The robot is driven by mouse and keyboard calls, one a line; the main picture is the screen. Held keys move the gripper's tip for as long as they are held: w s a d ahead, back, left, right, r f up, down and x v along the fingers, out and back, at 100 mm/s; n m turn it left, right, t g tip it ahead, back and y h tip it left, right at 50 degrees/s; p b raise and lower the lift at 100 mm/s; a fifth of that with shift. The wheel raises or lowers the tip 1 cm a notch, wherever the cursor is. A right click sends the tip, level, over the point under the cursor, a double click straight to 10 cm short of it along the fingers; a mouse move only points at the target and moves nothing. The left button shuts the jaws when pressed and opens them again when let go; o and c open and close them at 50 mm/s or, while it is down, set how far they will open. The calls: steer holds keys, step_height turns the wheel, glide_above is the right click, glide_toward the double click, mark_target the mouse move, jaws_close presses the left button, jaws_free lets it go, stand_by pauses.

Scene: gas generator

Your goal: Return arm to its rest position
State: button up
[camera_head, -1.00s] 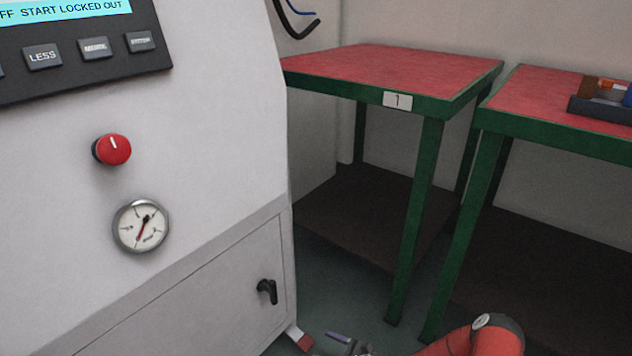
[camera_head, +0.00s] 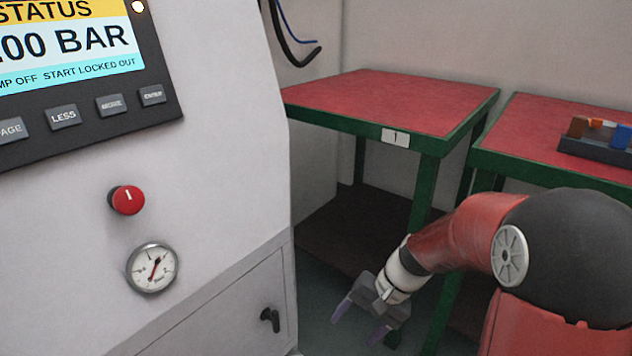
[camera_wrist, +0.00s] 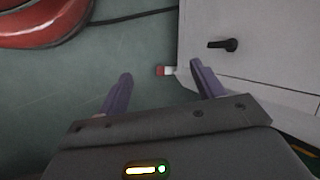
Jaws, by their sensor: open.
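My gripper (camera_head: 362,322) hangs at the end of my red arm in the head view, low in front of the green-legged tables and to the right of the white machine. Its two purple fingers are apart with nothing between them. In the wrist view my gripper (camera_wrist: 160,88) is also open and empty, pointing over the grey-green floor. The arm is bent, with its fingers pointing down and to the left.
The white generator cabinet (camera_head: 220,190) fills the left, with a red knob (camera_head: 127,199), a gauge (camera_head: 152,267), a display (camera_head: 75,50) and a black door handle (camera_head: 270,319). Red-topped table 1 (camera_head: 400,98) stands behind; a second table (camera_head: 520,115) bears a dark tray (camera_head: 590,150).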

steer(key=s+d+r+n+t+h+p, duration=0.1)
steer(key=s+d+r+n+t+h, duration=0.1)
steer(key=s+r, duration=0.5)
steer(key=s+d+r+n+t+h+p, duration=0.2)
steer(key=s+d+r+t+h, duration=0.2)
steer(key=s+r, duration=0.3)
step_height(320, 180, up, 4)
steer(key=shift+s+d+r, duration=0.1)
steer(key=shift+s+d, duration=0.25)
steer(key=shift+s+d+r, duration=0.1)
steer(key=shift+s+d, duration=0.05)
steer(key=shift+s, duration=0.05)
steer(key=shift+c, duration=0.2)
